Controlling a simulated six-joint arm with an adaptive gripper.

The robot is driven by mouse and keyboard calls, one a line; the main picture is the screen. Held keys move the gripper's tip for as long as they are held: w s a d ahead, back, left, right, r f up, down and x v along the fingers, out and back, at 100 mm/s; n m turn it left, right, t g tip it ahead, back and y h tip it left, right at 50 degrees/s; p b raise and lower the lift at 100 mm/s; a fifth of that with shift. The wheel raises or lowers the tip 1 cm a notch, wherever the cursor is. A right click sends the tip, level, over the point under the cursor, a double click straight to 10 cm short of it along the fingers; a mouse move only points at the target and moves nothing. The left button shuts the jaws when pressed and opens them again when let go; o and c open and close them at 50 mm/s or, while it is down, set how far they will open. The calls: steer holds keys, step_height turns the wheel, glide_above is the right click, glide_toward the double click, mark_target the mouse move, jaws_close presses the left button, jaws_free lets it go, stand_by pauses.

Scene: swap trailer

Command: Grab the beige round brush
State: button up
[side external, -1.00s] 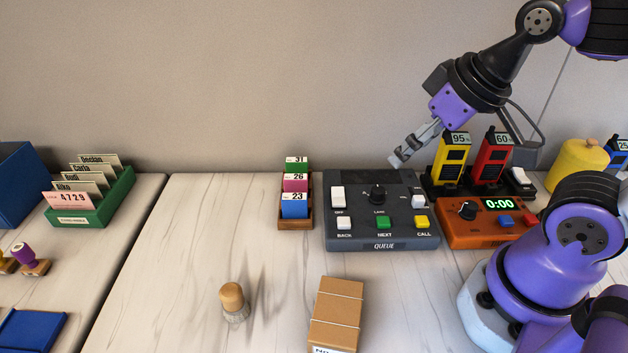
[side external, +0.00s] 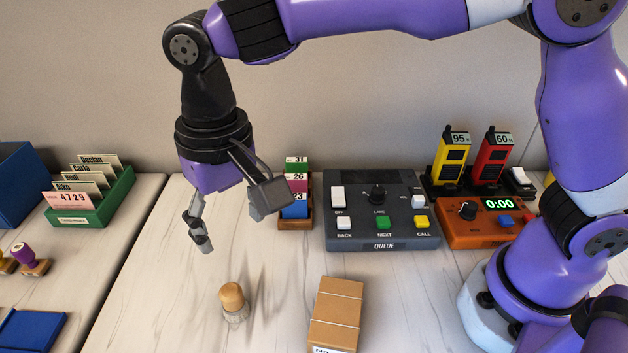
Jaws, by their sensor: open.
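The round brush (side external: 233,299) stands upright on the light marbled table, left of the middle. It has a beige rounded top and a paler, greyish lower part that touches the table. My gripper (side external: 236,232) is above and slightly behind it, pointing down. Its fingers are spread wide and hold nothing. One finger is on the left and the other on the right. The brush is in full view and apart from the fingers.
A brown cardboard box (side external: 337,314) lies right of the brush. A wooden card holder (side external: 295,222) stands behind my gripper, partly hidden. A dark button console (side external: 382,236) and an orange timer unit (side external: 478,231) are further right. The table left of the brush is clear.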

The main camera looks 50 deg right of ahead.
mark_target(230, 290)
steer(key=a+f, duration=0.2)
steer(key=shift+s+a, duration=0.25)
steer(key=shift+a, duration=0.05)
step_height(230, 290, down, 5)
steer(key=shift+r, duration=0.1)
step_height(230, 290, down, 5)
steer(key=shift+s+a+f, duration=0.15)
steer(key=shift+f, duration=0.05)
steer(key=c, duration=1.1)
